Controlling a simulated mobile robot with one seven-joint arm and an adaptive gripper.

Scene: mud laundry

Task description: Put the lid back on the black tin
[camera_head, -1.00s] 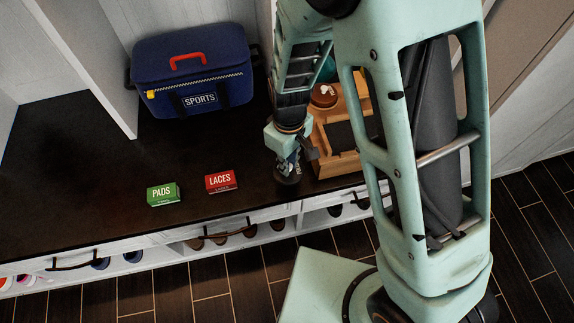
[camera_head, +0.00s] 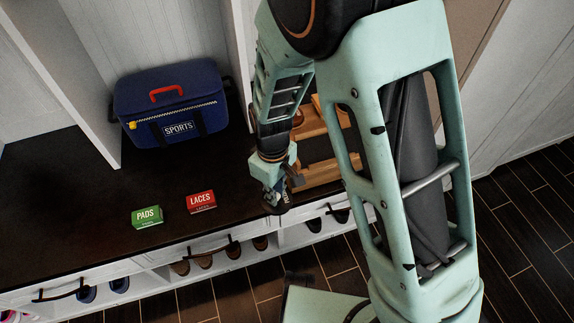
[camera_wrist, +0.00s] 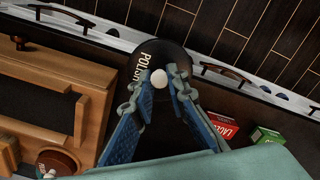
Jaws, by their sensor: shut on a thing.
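A round black lid marked POLISH (camera_wrist: 175,55), with a white knob (camera_wrist: 158,79), shows in the wrist view. My gripper (camera_wrist: 164,84) has its two blue fingers on either side of the knob, shut on it. In the head view, my gripper (camera_head: 274,195) is low over the dark counter, near its front edge, left of a wooden box. The black tin's body cannot be made out; whether it is under the lid is hidden.
The wooden box (camera_wrist: 95,93) stands close beside my gripper, with a brown-lidded tin (camera_wrist: 52,163) by it. Red LACES (camera_head: 201,201) and green PADS (camera_head: 147,217) boxes lie left. A blue SPORTS bag (camera_head: 190,115) stands behind. Counter (camera_head: 75,215) is clear at left.

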